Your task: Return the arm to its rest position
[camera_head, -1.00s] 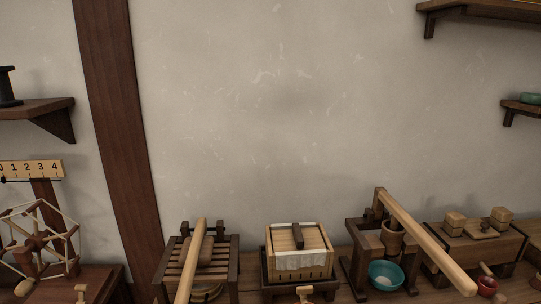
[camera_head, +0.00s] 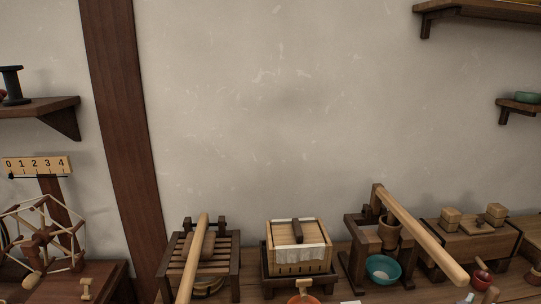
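Neither of my arms nor grippers shows in the head view. The view holds a pale plastered wall (camera_head: 290,120) above a wooden bench with several wooden devices on it. Whether my grippers are open or shut is not visible.
Along the bench stand a slatted rack (camera_head: 178,265), a box press (camera_head: 285,258), a lever press (camera_head: 428,240) with a teal bowl (camera_head: 382,270), and a long box (camera_head: 470,242). At left are a spoked reel (camera_head: 45,235) and a shelf (camera_head: 45,108). Shelves also hang at right.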

